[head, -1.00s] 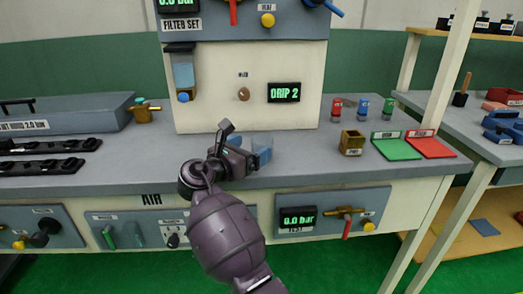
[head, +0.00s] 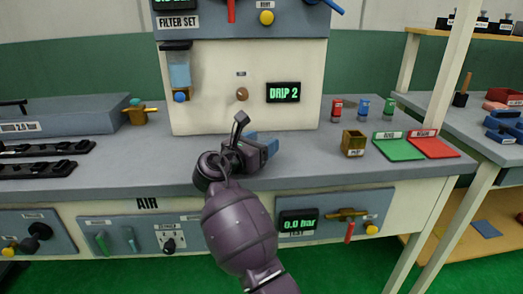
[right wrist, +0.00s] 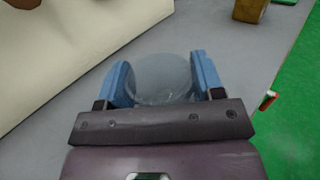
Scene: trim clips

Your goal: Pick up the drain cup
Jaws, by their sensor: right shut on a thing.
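The drain cup (right wrist: 160,78) is a clear, round, see-through cup. In the right wrist view it sits between the two blue fingers of my right gripper (right wrist: 160,72), which are shut on it from both sides. In the head view my right gripper (head: 262,139) is over the grey bench, in front of the cream panel. There the wrist and fingers hide the cup. I cannot tell whether the cup still touches the bench top. My left gripper is not in view.
The cream filter panel (head: 220,112) stands behind the gripper. To the right are a brass pot (head: 353,144), a green tray (head: 398,150), a red tray (head: 434,149) and small coloured fittings (head: 363,108). Black racks (head: 45,170) lie at left. Bench between is clear.

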